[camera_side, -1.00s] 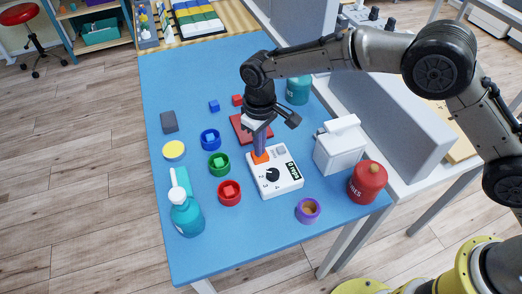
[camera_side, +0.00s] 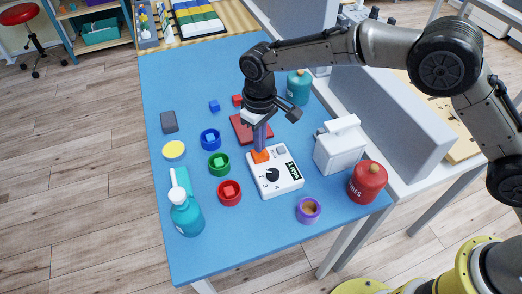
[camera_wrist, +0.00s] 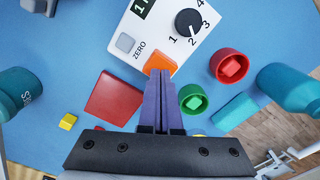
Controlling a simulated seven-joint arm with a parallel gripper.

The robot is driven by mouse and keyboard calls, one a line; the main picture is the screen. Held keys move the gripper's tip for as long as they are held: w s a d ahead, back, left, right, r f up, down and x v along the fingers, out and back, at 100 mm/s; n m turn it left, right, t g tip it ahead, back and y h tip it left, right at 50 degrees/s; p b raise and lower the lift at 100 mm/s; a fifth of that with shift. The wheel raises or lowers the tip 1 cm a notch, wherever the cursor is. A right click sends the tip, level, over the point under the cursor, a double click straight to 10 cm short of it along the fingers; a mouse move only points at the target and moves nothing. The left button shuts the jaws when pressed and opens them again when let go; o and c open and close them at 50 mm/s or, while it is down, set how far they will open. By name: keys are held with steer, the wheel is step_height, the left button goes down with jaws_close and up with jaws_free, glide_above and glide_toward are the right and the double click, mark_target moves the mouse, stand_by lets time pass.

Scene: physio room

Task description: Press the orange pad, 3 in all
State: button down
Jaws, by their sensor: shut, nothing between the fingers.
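The orange pad (camera_side: 261,156) is on a corner of a white box (camera_side: 282,182) on the blue table. The box also has a black dial, a grey button marked ZERO and a small display; the wrist view shows only part of the display. My gripper (camera_side: 260,149) is shut and empty, its purple fingers pointing down just above the pad, with a slight gap seeming to show. In the wrist view the fingertips (camera_wrist: 163,74) overlap the near edge of the orange pad (camera_wrist: 160,61), so contact is hard to judge there.
A dark red block (camera_side: 240,128) lies just behind the box. Red (camera_side: 229,193), green (camera_side: 219,164) and blue (camera_side: 210,139) cups stand to its left. A purple cup (camera_side: 308,211), red canister (camera_side: 368,181) and white container (camera_side: 340,146) stand to the right. A teal bottle (camera_side: 186,217) stands front left.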

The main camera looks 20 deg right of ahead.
stand_by(0.4)
steer(key=shift+f, duration=1.1)
steer(key=shift+r, duration=1.1)
steer(key=shift+f, duration=0.15)
steer(key=shift+f, duration=0.95)
steer(key=shift+r, duration=1.15)
steer(key=shift+r, duration=0.1)
